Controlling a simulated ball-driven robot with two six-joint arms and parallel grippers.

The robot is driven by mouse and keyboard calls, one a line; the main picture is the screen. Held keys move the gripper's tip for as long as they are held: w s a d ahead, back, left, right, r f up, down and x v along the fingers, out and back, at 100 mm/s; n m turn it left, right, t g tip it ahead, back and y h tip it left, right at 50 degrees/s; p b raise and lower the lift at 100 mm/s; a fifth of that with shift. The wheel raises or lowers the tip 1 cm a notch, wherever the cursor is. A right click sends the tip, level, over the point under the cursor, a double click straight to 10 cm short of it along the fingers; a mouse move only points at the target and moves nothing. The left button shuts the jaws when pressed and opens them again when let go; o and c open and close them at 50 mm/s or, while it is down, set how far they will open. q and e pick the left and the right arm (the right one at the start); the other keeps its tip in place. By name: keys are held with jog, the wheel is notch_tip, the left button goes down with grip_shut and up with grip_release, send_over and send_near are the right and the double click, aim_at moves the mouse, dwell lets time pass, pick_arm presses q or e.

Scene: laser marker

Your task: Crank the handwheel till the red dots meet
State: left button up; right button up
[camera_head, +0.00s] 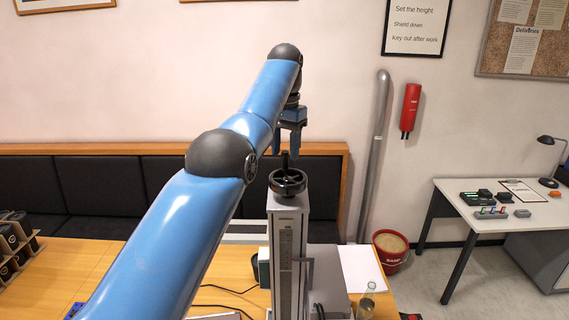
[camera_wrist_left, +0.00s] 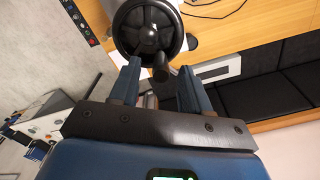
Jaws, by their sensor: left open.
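The black handwheel (camera_head: 288,187) sits on top of a grey upright column (camera_head: 287,245) in the head view. Its crank knob (camera_head: 285,160) stands up from the far side of the rim. My left gripper (camera_head: 287,153) is open and points down above the knob. In the left wrist view the handwheel (camera_wrist_left: 147,38) is past the fingertips, and the knob (camera_wrist_left: 160,73) shows between the open fingers, apart from both. My right gripper is in neither view. No red dots can be made out; my left arm hides part of the table.
A glass bottle (camera_head: 366,302), a white sheet (camera_head: 361,267) and black cables (camera_head: 225,288) are on the wooden table around the column. A black padded bench (camera_head: 100,190) runs behind. A red bucket (camera_head: 391,252) stands on the floor to the right.

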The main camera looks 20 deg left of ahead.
aim_at(285, 171)
pick_arm(q)
notch_tip(285, 171, down, 2)
jog(key=shift+s+f+b, duration=0.15)
jog(key=shift+f+b, duration=0.1)
jog(key=shift+b, duration=0.55)
jog(key=shift+f+b, duration=0.3)
jog(key=shift+b, duration=0.05)
jog(key=shift+w+f+b, duration=0.35)
jog(key=shift+w+f, duration=0.2)
jog(key=shift+s+r, duration=0.2)
jog(key=shift+s, duration=0.15)
jog(key=shift+c, duration=0.2)
grip_shut()
